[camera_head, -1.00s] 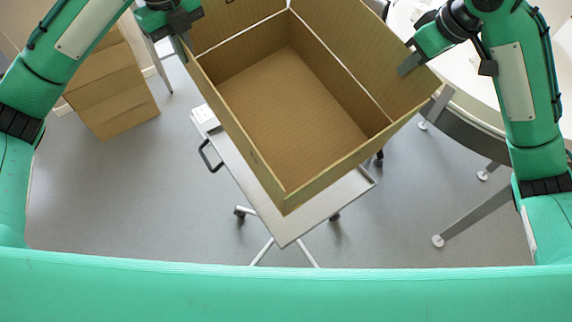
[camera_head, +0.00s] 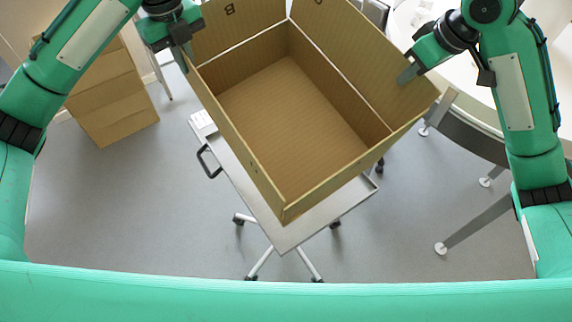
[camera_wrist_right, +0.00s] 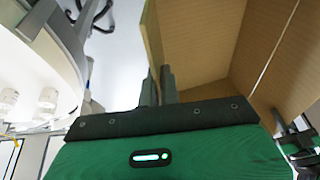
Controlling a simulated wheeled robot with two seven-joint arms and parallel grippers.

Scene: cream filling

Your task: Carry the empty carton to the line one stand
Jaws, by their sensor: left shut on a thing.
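The carton (camera_head: 290,110) is an open, empty brown cardboard box with its flaps up, turned cornerwise in the head view. My left gripper (camera_head: 186,60) is shut on its left upper edge. My right gripper (camera_head: 408,74) is at its right upper edge. In the right wrist view the fingers (camera_wrist_right: 158,86) stand on both sides of the carton wall (camera_wrist_right: 192,45). Below the carton in the picture is a grey wheeled stand (camera_head: 318,218), partly hidden by it. I cannot tell whether the carton touches the stand. No label on the stand is readable.
Stacked brown boxes (camera_head: 110,98) stand on the floor at left. A round white table (camera_head: 475,82) with grey legs is at right behind my right arm. A small white item (camera_head: 202,122) lies on the stand's left corner. Grey floor is clear at left and front.

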